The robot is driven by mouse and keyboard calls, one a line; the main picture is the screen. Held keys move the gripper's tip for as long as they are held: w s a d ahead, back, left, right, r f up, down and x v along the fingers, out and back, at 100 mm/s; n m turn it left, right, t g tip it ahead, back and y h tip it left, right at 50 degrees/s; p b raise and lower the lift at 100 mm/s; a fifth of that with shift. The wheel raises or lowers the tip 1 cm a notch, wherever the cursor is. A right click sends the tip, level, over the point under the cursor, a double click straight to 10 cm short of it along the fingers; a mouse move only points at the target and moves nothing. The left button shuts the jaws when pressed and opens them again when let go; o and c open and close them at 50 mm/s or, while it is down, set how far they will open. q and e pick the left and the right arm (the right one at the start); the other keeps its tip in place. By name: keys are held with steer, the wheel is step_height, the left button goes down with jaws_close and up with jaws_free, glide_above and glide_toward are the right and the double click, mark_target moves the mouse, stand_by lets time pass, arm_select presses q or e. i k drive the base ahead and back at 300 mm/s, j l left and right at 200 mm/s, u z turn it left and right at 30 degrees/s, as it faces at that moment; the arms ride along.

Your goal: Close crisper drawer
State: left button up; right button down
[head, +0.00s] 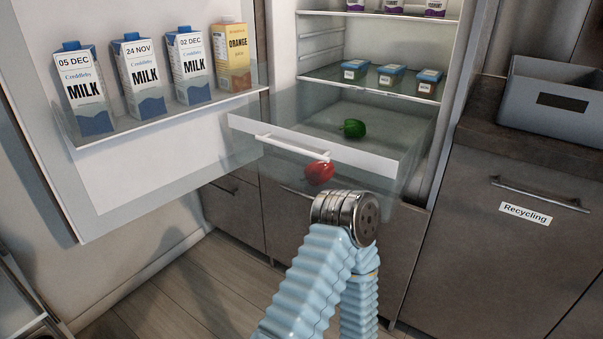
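The crisper drawer (385,158) stands pulled out at the bottom of the open fridge. It is clear, with a white band along its front top and a white bar handle (280,146). A green pepper (352,129) lies inside. A red pepper (319,173) shows through the clear front, below the handle's right end. One of my arms, seemingly the right, rises from the bottom edge in a light blue sleeve. Its metal wrist overlaps the drawer's lower front in the picture. No gripper fingers show, so contact with the drawer cannot be told. My other arm is out of view.
The fridge door (150,165) is swung open at left, its shelf holding several cartons. Small blue-lidded boxes (390,75) stand on the shelf above the drawer. At right, a grey bin (555,100) sits on the counter over a cabinet labelled Recycling. Floor shows at lower left.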

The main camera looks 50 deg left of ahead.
mark_target(322, 149)
steer(key=i+j+u, duration=0.1)
steer(key=j+u, duration=0.15)
steer(key=u, duration=0.25)
steer(key=i+j+u, duration=0.15)
steer(key=u, duration=0.3)
steer(key=i+j+u, duration=0.15)
steer(key=j+u, duration=0.15)
steer(key=u, duration=0.2)
